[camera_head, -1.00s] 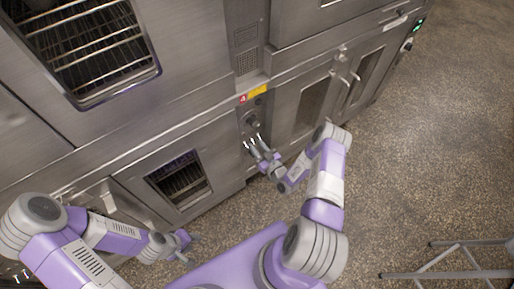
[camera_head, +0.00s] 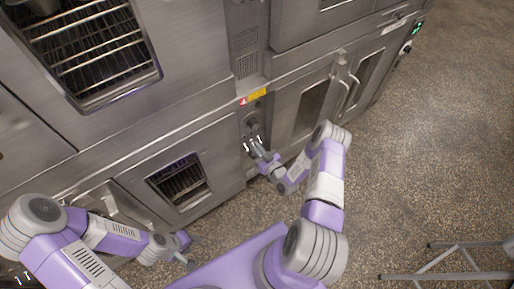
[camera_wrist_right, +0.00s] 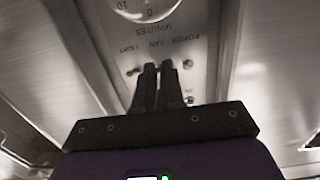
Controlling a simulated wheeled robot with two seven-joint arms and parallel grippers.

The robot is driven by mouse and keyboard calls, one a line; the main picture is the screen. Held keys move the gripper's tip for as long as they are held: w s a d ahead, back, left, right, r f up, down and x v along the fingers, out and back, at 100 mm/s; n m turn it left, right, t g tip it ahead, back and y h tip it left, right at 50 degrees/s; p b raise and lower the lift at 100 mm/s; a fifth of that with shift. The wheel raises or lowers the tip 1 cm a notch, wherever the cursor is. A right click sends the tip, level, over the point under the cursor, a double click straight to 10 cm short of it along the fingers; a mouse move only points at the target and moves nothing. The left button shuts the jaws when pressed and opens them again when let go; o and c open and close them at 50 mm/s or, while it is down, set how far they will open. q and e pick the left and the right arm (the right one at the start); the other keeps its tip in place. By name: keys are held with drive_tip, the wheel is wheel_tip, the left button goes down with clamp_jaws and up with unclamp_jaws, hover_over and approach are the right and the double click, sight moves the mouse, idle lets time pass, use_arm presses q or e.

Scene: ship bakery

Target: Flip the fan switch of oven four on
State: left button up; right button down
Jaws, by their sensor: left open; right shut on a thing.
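The control panel (camera_head: 245,118) of an oven stands upright under a red and yellow label (camera_head: 253,96) in the head view. In the right wrist view the panel (camera_wrist_right: 190,22) shows a minutes dial (camera_wrist_right: 147,8) and the upside-down words power, fan and light. My right gripper (camera_wrist_right: 158,68) is shut at the middle position, by the word fan. The fan switch is hidden by its fingers. Small switches show on either side, one on the left (camera_wrist_right: 133,72) and one on the right (camera_wrist_right: 188,64). My right gripper (camera_head: 253,144) reaches the panel's lower part. My left gripper (camera_head: 190,252) is open and empty, low at the left.
An oven door with a window (camera_head: 180,183) is left of the panel, and other doors (camera_head: 310,108) are to its right. An upper oven with wire racks (camera_head: 95,50) is above left. A metal frame (camera_head: 450,260) stands at lower right.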

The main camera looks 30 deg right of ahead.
drive_tip(key=shift+w+r+g+h+p, duration=0.2)
drive_tip(key=shift+r+g+p, duration=0.45)
drive_tip(key=shift+g+p, duration=1)
drive_tip(key=shift+w+r+g+h+p, duration=0.15)
drive_tip(key=shift+r+g+p, duration=0.5)
drive_tip(key=shift+g+p, duration=0.95)
drive_tip(key=shift+w+r+g+h+p, duration=0.15)
drive_tip(key=shift+r+g+p, duration=0.5)
drive_tip(key=shift+g+p, duration=1)
drive_tip(key=shift+g, duration=0.5)
drive_tip(key=c, duration=1.2)
unclamp_jaws()
drive_tip(key=shift+w, duration=0.1)
drive_tip(key=shift+c, duration=0.2)
drive_tip(key=p+v, duration=0.1)
drive_tip(key=v, duration=0.6)
drive_tip(key=shift+r, duration=0.25)
